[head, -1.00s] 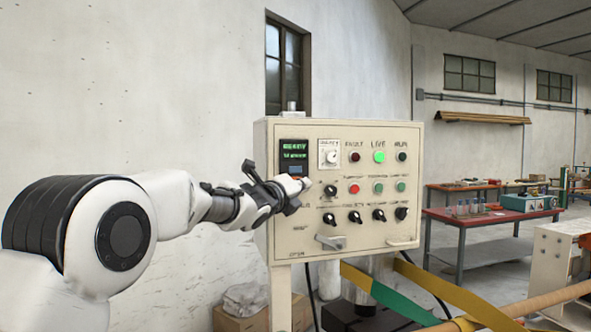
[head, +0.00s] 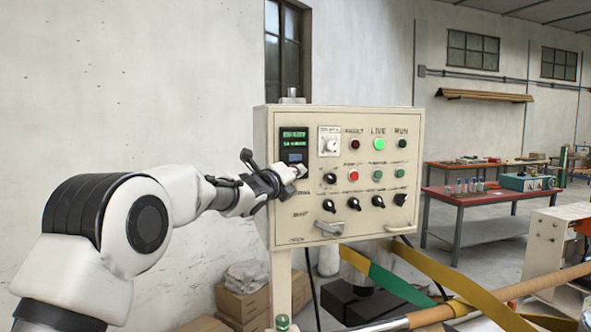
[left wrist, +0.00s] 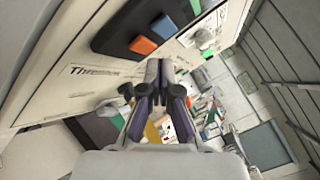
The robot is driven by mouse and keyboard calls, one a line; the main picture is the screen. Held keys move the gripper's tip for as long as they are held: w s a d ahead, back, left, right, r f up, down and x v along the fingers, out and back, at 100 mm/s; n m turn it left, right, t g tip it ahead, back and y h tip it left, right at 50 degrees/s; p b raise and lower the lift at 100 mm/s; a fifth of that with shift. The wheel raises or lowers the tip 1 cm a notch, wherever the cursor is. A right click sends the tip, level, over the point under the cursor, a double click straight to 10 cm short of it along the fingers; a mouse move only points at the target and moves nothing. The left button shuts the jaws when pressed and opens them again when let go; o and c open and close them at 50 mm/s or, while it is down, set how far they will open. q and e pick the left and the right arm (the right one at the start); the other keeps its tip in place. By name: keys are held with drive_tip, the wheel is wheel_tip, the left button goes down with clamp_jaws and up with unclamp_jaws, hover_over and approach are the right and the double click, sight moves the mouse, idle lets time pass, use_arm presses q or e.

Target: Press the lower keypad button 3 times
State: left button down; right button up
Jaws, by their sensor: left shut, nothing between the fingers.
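The keypad (head: 294,145) is a black unit at the upper left of the cream control panel, with a green-lit display at its top. In the left wrist view the black keypad (left wrist: 117,37) shows an orange button (left wrist: 143,46), a blue button (left wrist: 163,27) and a green part (left wrist: 195,6). In the head view a blue button (head: 295,157) shows under the display; the keypad's lower end is hidden by my gripper. My left gripper (head: 301,171) is shut and empty, its fingertips close to the keypad's lower end. Contact cannot be told. My right gripper is out of view.
The control panel (head: 345,230) carries several knobs, coloured buttons and a lit green lamp (head: 379,144). A handle (head: 329,228) sticks out at its lower front. Boxes (head: 245,303) stand under the panel.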

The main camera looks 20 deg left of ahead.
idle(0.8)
use_arm(q)
drive_tip(key=shift+w+a+p, duration=0.25)
drive_tip(key=shift+w+p, duration=0.1)
drive_tip(key=shift+w+a+p, duration=0.2)
drive_tip(key=shift+w+p, duration=0.1)
drive_tip(key=shift+p, duration=0.2)
idle(0.4)
idle(0.4)
drive_tip(key=shift+s+d+f+b, duration=0.2)
drive_tip(key=shift+s+b, duration=0.15)
drive_tip(key=shift+b, duration=0.55)
drive_tip(key=shift+s+d+r+b, duration=0.2)
drive_tip(key=shift+s+d+b, duration=0.05)
drive_tip(key=shift+s+b, duration=0.1)
